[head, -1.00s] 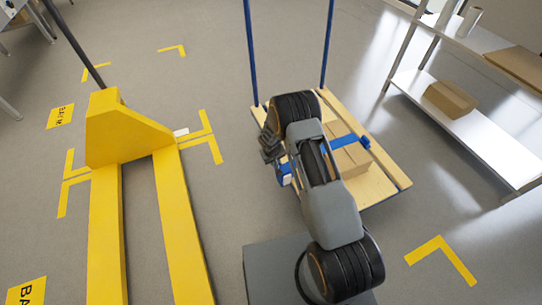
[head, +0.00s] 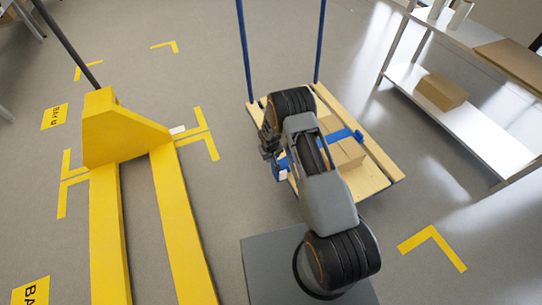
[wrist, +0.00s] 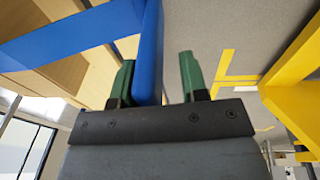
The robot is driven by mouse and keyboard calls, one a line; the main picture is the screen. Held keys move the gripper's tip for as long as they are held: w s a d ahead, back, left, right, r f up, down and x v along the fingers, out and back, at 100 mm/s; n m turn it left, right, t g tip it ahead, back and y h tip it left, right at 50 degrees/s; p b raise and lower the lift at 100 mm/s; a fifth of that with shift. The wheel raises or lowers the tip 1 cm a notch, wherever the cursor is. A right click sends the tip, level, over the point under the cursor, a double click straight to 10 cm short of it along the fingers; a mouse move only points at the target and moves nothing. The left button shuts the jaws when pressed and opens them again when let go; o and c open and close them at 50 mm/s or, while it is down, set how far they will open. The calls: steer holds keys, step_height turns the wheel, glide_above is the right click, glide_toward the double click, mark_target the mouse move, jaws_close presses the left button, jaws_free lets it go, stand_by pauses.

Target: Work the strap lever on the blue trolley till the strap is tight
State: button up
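The blue trolley (head: 372,178), with a wooden deck and blue uprights, stands ahead of me. A blue strap (head: 345,135) crosses a cardboard box (head: 350,155) on it; the strap also shows in the wrist view (wrist: 60,40). At the strap's left end is a blue lever (head: 278,168), partly hidden by my arm. In the wrist view the blue lever (wrist: 149,50) stands between the green fingers of my gripper (wrist: 158,80). It is close to or touching the left finger, with a clear gap to the right one. My gripper (head: 267,145) is open and small in the head view.
A yellow pallet truck (head: 120,132) stands to the left, with clear floor between it and the trolley. A shelf rack (head: 470,115) with a carton (head: 442,92) stands at right. Yellow corner marks (head: 435,246) lie on the floor.

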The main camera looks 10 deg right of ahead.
steer(key=shift+o, duration=0.7)
steer(key=shift+r, duration=0.15)
steer(key=shift+r, duration=0.3)
steer(key=s+r+p, duration=0.7)
steer(key=s+r, duration=0.1)
steer(key=r, duration=1.2)
steer(key=s+r+m+t+p, duration=0.1)
steer(key=s+r+p, duration=0.6)
steer(key=r, duration=1.3)
steer(key=s+d+r+m+t+y+p, duration=0.1)
steer(key=s+r+p, duration=0.6)
steer(key=r, duration=1.4)
steer(key=s, duration=0.3)
steer(key=shift+s+p, duration=0.3)
steer(key=shift+p, duration=0.1)
steer(key=shift+r, duration=0.1)
